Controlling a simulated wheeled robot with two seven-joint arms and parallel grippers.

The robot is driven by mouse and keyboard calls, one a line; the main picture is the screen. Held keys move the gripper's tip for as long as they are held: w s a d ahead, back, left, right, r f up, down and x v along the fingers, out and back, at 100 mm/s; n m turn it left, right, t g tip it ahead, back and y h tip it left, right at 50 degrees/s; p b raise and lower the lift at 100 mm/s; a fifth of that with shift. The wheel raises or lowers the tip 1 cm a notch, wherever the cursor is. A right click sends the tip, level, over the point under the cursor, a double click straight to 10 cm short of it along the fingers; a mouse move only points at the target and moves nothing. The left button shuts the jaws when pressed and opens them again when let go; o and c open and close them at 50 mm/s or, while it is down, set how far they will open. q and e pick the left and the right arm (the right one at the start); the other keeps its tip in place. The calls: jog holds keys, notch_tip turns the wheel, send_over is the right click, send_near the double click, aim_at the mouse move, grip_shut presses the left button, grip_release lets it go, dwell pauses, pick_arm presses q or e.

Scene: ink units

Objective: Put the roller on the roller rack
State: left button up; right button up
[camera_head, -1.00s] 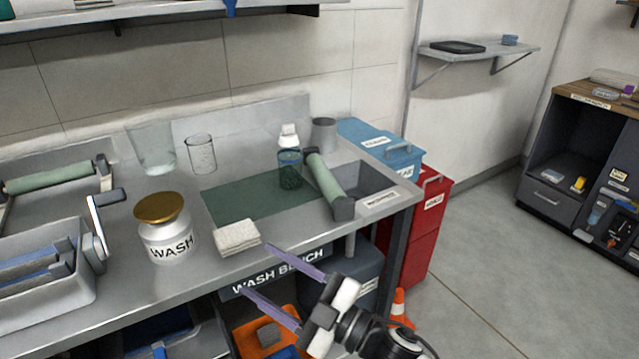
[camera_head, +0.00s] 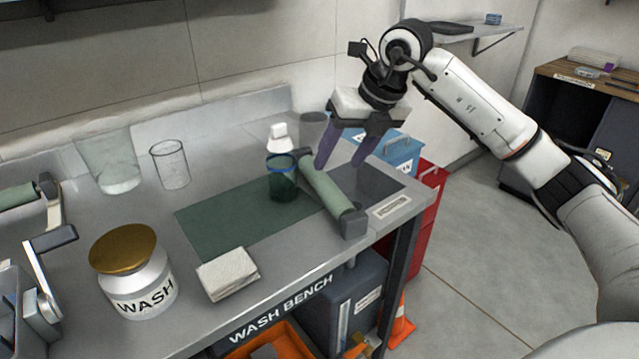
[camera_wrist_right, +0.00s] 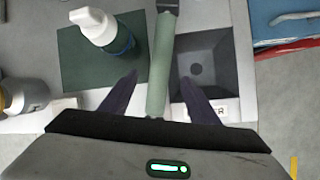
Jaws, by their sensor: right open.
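A green roller (camera_head: 325,188) with dark end blocks lies along the left edge of the sink on the wash bench. My right gripper (camera_head: 339,163) is open above the sink side of the bench, fingers pointing down, close to the roller's far half. In the right wrist view the roller (camera_wrist_right: 160,65) runs lengthwise between the spread fingers (camera_wrist_right: 158,78), with no clear contact. A second green roller (camera_head: 17,196) shows at the left edge in a grey metal frame (camera_head: 53,215). I cannot tell whether this frame is the roller rack. My left gripper is not in view.
A white cloth (camera_head: 228,274), a WASH jar (camera_head: 135,280) and clear beakers (camera_head: 170,165) stand further left. The sink (camera_head: 375,183) is right of the roller.

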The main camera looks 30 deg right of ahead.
aim_at(328, 181)
jog(key=x, duration=0.8)
jog(key=shift+f, duration=0.35)
jog(key=shift+r, duration=0.15)
grip_shut()
